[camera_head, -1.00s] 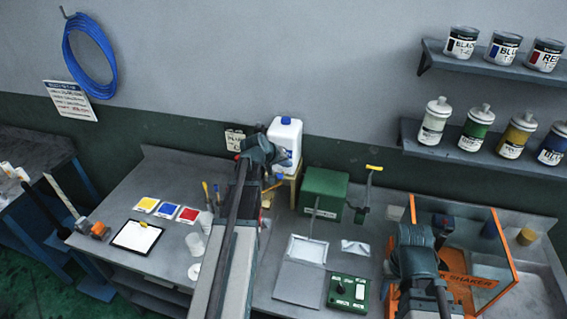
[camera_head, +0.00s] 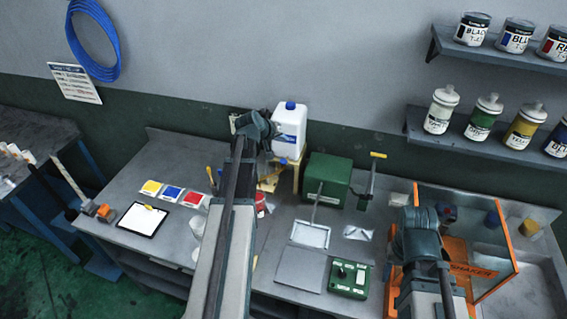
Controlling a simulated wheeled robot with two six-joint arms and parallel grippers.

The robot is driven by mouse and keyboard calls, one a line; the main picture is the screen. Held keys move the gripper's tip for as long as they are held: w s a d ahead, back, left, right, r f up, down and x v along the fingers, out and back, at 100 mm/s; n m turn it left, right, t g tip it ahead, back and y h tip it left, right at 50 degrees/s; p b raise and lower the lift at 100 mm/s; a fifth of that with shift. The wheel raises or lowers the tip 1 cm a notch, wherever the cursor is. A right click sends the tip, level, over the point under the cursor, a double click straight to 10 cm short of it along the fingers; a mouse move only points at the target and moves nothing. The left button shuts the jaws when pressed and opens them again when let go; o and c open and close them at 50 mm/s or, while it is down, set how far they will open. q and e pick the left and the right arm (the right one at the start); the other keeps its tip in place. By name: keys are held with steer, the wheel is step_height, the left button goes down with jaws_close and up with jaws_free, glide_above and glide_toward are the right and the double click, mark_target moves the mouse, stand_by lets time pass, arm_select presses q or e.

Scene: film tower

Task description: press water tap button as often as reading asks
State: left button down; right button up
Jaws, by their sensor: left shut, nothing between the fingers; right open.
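A white water jug (camera_head: 291,130) with a blue cap and a blue label stands on a wooden stand (camera_head: 288,176) at the back of the bench. My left arm (camera_head: 240,190) reaches up from the bottom, its top joint overlapping the jug's left side.
The bench (camera_head: 172,160) also carries colour cards (camera_head: 172,192), a green box (camera_head: 326,176), a green control box (camera_head: 349,277), a grey plate (camera_head: 300,267) and the glass-sided orange shaker (camera_head: 468,258). Shelves (camera_head: 480,70) with cans and bottles hang at the upper right.

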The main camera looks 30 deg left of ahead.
mark_target(282, 163)
arm_select(q)
steer(key=shift+f+b, duration=3.65)
steer(key=shift+f, duration=0.3)
steer(key=shift+f, duration=0.1)
steer(key=shift+f+b, duration=0.3)
steer(key=shift+b, duration=0.1)
steer(key=shift+f+b, duration=0.6)
steer(key=shift+r, duration=0.15)
steer(key=shift+r+p, duration=0.9)
steer(key=shift+p, duration=0.15)
step_height(282, 163, up, 5)
steer(key=p, duration=0.5)
